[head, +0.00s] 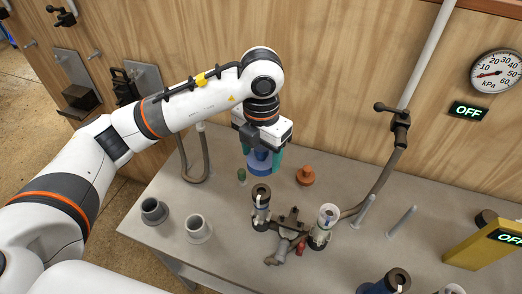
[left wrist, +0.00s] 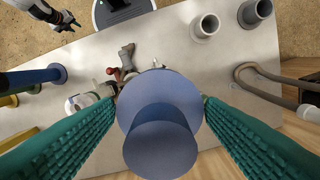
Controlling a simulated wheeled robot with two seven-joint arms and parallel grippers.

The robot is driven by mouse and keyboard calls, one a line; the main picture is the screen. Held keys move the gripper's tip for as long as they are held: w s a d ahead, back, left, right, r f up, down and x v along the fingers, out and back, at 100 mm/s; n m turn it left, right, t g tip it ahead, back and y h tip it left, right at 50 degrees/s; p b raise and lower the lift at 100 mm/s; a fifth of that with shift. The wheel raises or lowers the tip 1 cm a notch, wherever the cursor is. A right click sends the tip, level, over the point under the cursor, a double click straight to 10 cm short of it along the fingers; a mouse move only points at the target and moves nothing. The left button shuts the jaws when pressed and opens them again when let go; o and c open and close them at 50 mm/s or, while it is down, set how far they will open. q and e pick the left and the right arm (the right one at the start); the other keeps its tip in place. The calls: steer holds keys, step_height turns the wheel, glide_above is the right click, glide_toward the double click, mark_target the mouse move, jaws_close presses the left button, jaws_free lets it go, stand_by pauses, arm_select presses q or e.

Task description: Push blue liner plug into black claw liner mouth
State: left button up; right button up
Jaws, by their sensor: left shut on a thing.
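My left gripper (head: 263,158) has its teal fingers shut on the blue liner plug (head: 260,167), with the wide flange facing down. In the left wrist view the plug (left wrist: 160,105) sits between the fingers and hides what lies straight beneath. The plug is held in the air, apart from the claw. The black claw (head: 291,224) lies on the bench with an upright cup on each side. The left cup has a dark liner mouth (head: 261,189), just below the plug in the head view. A small part of what seems my right gripper (left wrist: 60,18) shows in the left wrist view.
Two grey cups (head: 198,229) stand on the bench to the left. An orange stepped plug (head: 306,175) and a small green plug (head: 242,175) stand behind the claw. The claw's right cup (head: 326,222) has a white top. A hose (head: 385,180) and upright pegs (head: 401,222) are farther right.

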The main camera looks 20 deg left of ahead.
arm_select(q)
steer(key=b, duration=0.8)
glide_above(261, 191)
step_height(261, 191, down, 9)
steer(key=shift+r, duration=0.1)
steer(key=shift+f, duration=0.3)
steer(key=shift+b, duration=0.55)
stand_by(0.5)
steer(key=shift+f+b, duration=1.45)
steer(key=shift+b, duration=0.15)
steer(key=o, duration=1)
steer(key=shift+o, duration=0.2)
